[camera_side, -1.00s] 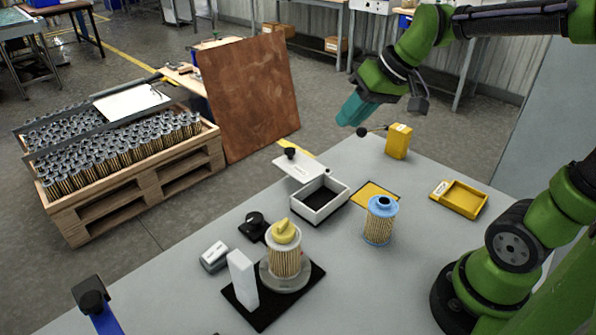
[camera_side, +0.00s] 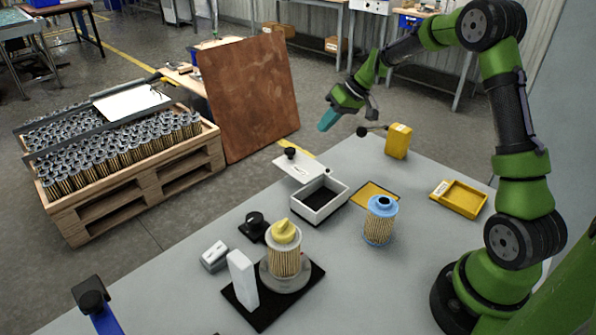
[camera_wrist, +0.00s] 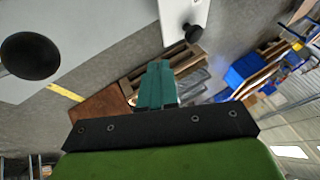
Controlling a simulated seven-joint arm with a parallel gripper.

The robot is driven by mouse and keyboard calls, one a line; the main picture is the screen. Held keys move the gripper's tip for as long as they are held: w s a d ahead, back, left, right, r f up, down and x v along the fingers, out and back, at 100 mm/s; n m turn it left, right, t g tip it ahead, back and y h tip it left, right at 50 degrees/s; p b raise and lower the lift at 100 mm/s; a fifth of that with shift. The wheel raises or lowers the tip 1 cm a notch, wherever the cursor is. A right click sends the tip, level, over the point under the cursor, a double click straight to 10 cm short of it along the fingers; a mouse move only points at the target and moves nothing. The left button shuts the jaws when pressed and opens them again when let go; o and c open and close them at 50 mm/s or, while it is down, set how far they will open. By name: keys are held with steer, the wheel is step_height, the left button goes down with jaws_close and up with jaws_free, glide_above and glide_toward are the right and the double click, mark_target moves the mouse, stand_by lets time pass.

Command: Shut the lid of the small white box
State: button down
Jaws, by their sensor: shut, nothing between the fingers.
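The small white box (camera_side: 338,206) stands on the grey table with its dark inside showing. Its white lid (camera_side: 299,168) is open and leans out from the box's far left side, with a black knob (camera_side: 290,152) on it. My gripper (camera_side: 326,122) is shut and empty, in the air above and beyond the lid, apart from it. In the wrist view the teal fingers (camera_wrist: 156,84) are together, and part of the lid (camera_wrist: 181,14) with its black knob (camera_wrist: 192,33) shows just ahead of them at the top.
A yellow box (camera_side: 398,141) with a black ball on a rod stands behind the white box. A blue-capped filter (camera_side: 380,222), a yellow tray (camera_side: 459,199) and a filter on a black-based stand (camera_side: 285,255) are nearby.

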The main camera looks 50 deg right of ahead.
mark_target(303, 156)
steer(key=w+a+f, duration=0.2)
steer(key=a+f, duration=0.1)
steer(key=w+a+f, duration=0.1)
steer(key=a, duration=0.1)
steer(key=shift+a+f, duration=0.25)
steer(key=shift+a, duration=0.15)
